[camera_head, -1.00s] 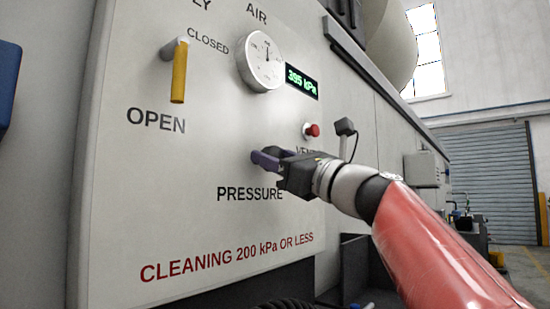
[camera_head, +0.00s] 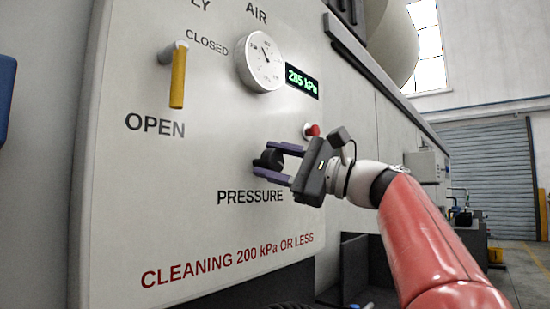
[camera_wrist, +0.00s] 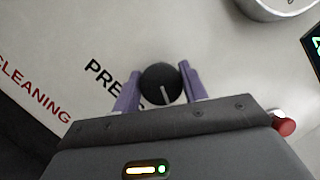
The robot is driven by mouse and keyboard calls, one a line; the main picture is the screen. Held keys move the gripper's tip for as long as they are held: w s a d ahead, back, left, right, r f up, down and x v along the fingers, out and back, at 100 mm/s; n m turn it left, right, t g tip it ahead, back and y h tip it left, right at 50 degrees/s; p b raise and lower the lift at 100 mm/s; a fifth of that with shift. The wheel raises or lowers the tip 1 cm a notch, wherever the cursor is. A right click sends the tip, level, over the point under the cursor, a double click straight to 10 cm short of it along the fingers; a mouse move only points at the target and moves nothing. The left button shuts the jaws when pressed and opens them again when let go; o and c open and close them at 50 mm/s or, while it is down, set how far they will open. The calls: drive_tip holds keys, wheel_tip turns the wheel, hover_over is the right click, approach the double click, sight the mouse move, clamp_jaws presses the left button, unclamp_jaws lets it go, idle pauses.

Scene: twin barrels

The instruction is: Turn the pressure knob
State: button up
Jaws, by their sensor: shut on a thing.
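The black pressure knob (camera_head: 268,158) sits on the pale panel above the word PRESSURE. In the wrist view the round knob (camera_wrist: 160,82) shows a white pointer line toward the lower edge of its face. My gripper (camera_head: 270,160) is shut on the knob, with one purple finger on each side; both fingers also show in the wrist view (camera_wrist: 159,74). The green display (camera_head: 302,80) reads about 285 kPa, though the middle digit is hard to read. The round air gauge (camera_head: 262,60) has its needle pointing up and left.
A yellow lever (camera_head: 178,78) hangs down toward OPEN at the left. A red vent button (camera_head: 311,130) is just above my gripper and close to it. Red text on the panel says CLEANING 200 kPa OR LESS. A dark box (camera_head: 354,265) is below my arm.

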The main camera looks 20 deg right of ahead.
drive_tip(key=n+g, duration=0.1)
drive_tip(key=n, duration=0.2)
drive_tip(key=n+g, duration=0.1)
drive_tip(key=n, duration=0.2)
drive_tip(key=shift+g, duration=0.3)
drive_tip(key=shift+n+g+h, duration=0.5)
drive_tip(key=shift+n+h, duration=0.3)
drive_tip(key=shift+n, duration=1.5)
drive_tip(key=o, duration=1)
drive_tip(key=shift+c, duration=0.2)
drive_tip(key=shift+f, duration=0.1)
drive_tip(key=v, duration=0.7)
drive_tip(key=shift+s+d, duration=0.25)
drive_tip(key=shift+d, duration=0.1)
